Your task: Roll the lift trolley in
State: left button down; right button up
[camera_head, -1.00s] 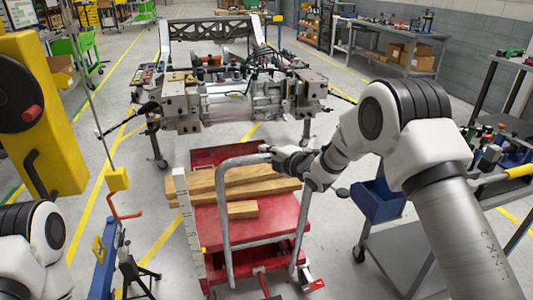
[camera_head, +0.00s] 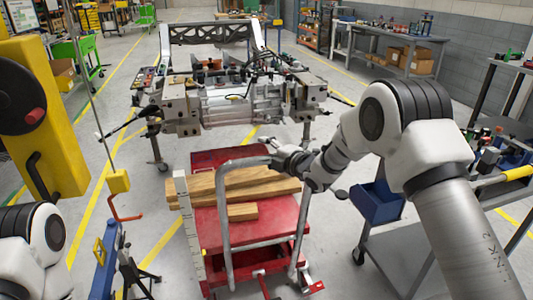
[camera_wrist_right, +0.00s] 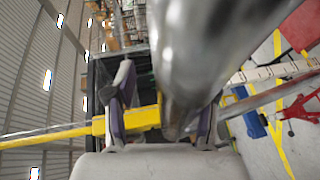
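The red lift trolley (camera_head: 265,228) stands on the floor in the lower middle of the head view, with wooden blocks (camera_head: 240,184) on it. Its grey tube handle (camera_head: 223,225) rises at the near side. My right gripper (camera_head: 273,150) is at the top right corner of this handle. In the right wrist view, the handle tube (camera_wrist_right: 185,75) runs between the two fingers of my right gripper (camera_wrist_right: 165,115). A gap shows between the left finger and the tube; contact on the other side is unclear. My left gripper is out of view.
The chassis fixture with a silver unit (camera_head: 235,102) stands just beyond the trolley. A grey cart with a blue bin (camera_head: 377,205) is close on the right. A yellow column (camera_head: 45,120) and a blue stand (camera_head: 105,262) are on the left. Floor shows between them.

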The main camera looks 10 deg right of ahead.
jog(key=v, duration=1.2)
